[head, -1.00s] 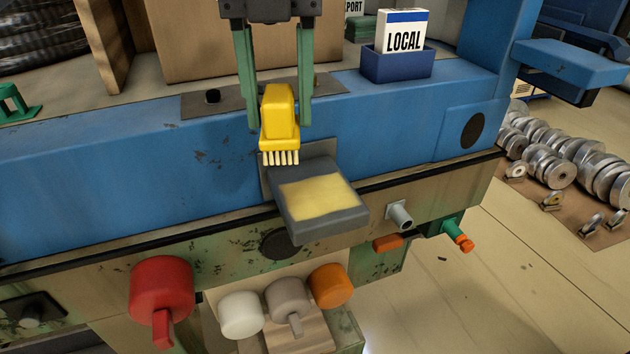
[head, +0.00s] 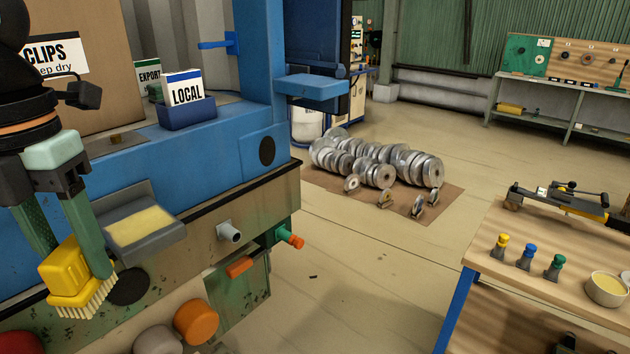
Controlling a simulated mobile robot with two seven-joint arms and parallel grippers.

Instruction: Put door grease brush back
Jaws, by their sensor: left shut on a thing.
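The yellow grease brush (head: 68,277) with pale bristles is at the lower left of the head view. My left gripper (head: 70,250) is shut on it, with its green fingers on either side of the yellow body. The bristles point down and to the right. The grey tray (head: 170,240) with a pale yellow grease pad (head: 139,226) is fixed to the machine front, just right of the brush in the picture. My right gripper is not in view.
A blue holder (head: 188,115) with LOCAL cards stands on the blue machine. A wooden bench (head: 540,262) with small coloured-top pieces (head: 527,257) and a bowl (head: 606,289) is at the right. Metal discs (head: 378,163) lie on a floor mat. Open floor lies between.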

